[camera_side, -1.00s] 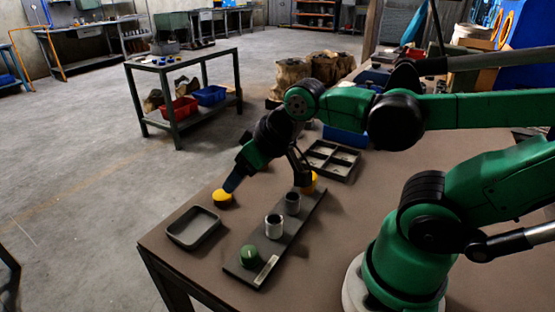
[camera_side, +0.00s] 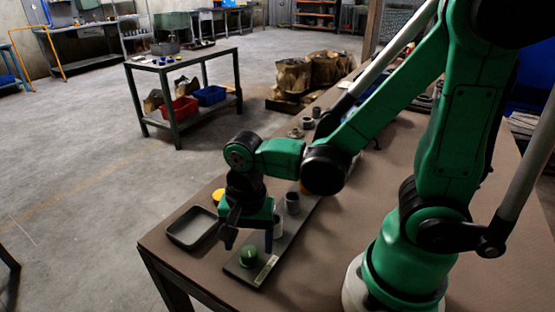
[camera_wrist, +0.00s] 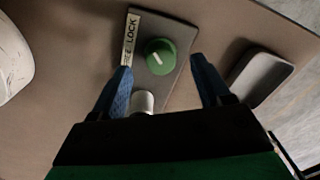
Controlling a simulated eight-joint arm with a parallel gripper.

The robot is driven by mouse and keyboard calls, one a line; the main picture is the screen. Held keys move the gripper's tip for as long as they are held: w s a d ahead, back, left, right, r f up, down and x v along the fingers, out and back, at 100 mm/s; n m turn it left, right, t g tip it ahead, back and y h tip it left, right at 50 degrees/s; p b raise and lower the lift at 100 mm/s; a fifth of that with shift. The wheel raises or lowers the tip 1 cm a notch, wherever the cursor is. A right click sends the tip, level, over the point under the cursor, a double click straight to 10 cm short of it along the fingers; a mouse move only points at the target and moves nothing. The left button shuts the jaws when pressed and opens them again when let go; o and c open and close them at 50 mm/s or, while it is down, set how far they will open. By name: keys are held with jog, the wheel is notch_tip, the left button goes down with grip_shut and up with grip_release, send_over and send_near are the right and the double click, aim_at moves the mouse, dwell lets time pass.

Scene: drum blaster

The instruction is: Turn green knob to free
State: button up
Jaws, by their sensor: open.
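The green knob (camera_side: 248,257) sits at the near end of a dark narrow board (camera_side: 272,259). In the wrist view the knob (camera_wrist: 160,56) is round, with a short pale line running diagonally across its top. A pale label (camera_wrist: 130,38) beside it reads LOCK at its upper end; the lower word, partly cut by a finger, looks like FREE. My gripper (camera_side: 249,241) points down just above the knob, open and empty. In the wrist view my gripper (camera_wrist: 161,65) has its blue fingers spread wide, one on each side of the knob, apart from it.
A pale cylinder (camera_wrist: 143,101) and a dark grey cylinder (camera_side: 292,203) stand on the board behind the knob. A shallow grey tray (camera_side: 193,228) lies to the left, with a yellow object (camera_side: 218,195) behind it. The table's front edge is close to the board.

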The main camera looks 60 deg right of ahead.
aim_at(249, 256)
jog(key=shift+f, duration=1.25)
grip_shut()
